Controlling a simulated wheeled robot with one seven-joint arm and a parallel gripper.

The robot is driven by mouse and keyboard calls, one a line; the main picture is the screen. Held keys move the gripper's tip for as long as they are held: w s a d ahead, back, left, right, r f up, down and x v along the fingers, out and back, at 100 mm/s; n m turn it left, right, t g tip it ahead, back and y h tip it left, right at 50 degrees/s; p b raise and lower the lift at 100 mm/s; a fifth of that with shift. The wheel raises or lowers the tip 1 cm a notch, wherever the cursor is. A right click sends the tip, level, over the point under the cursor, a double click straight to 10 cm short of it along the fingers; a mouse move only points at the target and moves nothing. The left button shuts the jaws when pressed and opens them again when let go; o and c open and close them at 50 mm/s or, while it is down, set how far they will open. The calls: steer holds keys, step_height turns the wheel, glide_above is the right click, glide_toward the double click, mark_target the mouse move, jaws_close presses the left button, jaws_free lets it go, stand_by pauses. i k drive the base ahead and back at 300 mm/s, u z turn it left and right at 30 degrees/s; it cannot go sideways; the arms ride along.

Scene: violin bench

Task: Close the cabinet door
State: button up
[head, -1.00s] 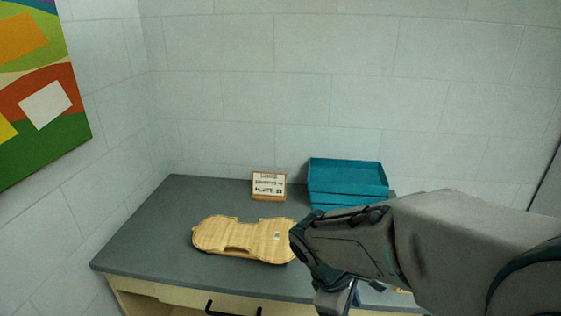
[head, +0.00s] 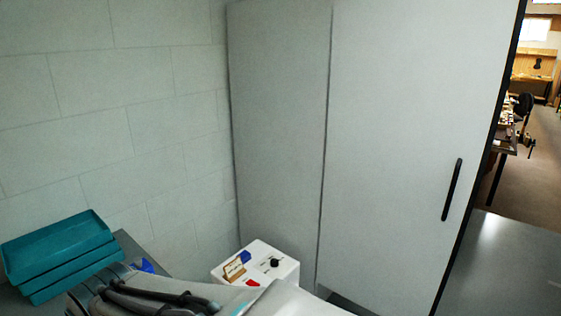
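The cabinet stands right of centre in the head view as tall, pale grey panels. The cabinet door (head: 415,120) is the wide lighter panel, with a vertical black handle (head: 452,190) near its right edge. A narrower grey panel (head: 280,120) of the cabinet lies to its left. A black strip runs down the door's right edge. I cannot tell from this angle how far the door stands open, if at all. My arm crosses the bottom left, below the cabinet; my gripper is not in view.
A white box (head: 287,272) with a black knob and a small sign stands low before the cabinet. Stacked teal trays (head: 58,255) sit on the bench at left. A grey surface (head: 505,270) lies at lower right. A workshop room with benches opens beyond.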

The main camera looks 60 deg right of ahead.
mark_target(418, 90)
steer(key=z, duration=2.85)
steer(key=k, duration=0.6)
steer(key=z, duration=0.45)
steer(key=i, duration=0.95)
steer(key=z, duration=0.2)
